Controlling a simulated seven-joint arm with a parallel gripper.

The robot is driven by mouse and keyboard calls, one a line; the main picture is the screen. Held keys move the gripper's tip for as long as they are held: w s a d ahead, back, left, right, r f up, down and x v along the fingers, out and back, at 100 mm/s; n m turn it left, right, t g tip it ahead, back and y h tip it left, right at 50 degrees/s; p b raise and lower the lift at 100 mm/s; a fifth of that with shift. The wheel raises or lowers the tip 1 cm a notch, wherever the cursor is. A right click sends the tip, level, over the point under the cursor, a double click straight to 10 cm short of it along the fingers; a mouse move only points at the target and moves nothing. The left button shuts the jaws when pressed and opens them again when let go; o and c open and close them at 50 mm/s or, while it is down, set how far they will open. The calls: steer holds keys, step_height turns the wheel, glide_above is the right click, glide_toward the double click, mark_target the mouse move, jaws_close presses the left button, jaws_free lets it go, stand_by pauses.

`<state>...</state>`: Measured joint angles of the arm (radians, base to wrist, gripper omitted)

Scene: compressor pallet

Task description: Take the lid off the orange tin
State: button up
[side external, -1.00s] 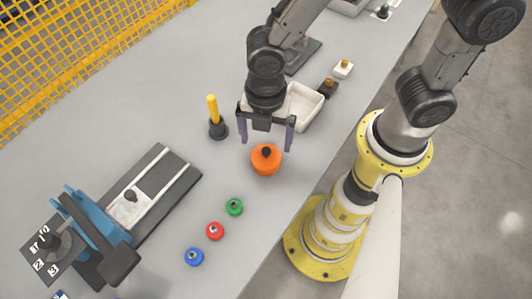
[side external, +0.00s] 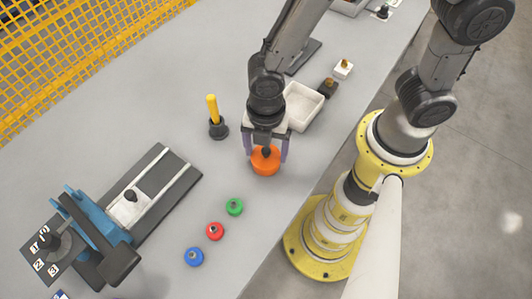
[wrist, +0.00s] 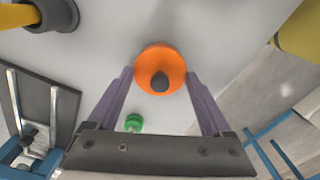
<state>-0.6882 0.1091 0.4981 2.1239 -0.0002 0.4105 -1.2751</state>
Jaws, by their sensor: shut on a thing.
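The orange tin (side external: 265,168) stands on the grey table below my gripper (side external: 266,155). Its orange lid (wrist: 150,59) has a black knob (wrist: 159,82) in the middle. My gripper points down, with one purple finger on each side of the lid, and is shut on it. The lid looks seated on the tin. The seam between lid and tin cannot be made out, nor can the exact height of the fingertips on it.
Green (side external: 235,206), red (side external: 214,231) and blue (side external: 194,257) round pieces lie in front. A yellow post in a black holder (side external: 218,130) stands left of the tin. A white tray (side external: 304,106) is just behind. A blue-framed fixture (side external: 100,225) is at the left.

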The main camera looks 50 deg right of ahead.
mark_target(266, 150)
steer(key=shift+r, duration=0.1)
steer(key=shift+r, duration=0.45)
step_height(266, 150, up, 2)
steer(key=shift+r, duration=0.25)
steer(key=s+d+r, duration=0.9)
steer(key=s, duration=0.1)
steer(key=shift+s+r, duration=0.25)
steer(key=shift+s, duration=0.15)
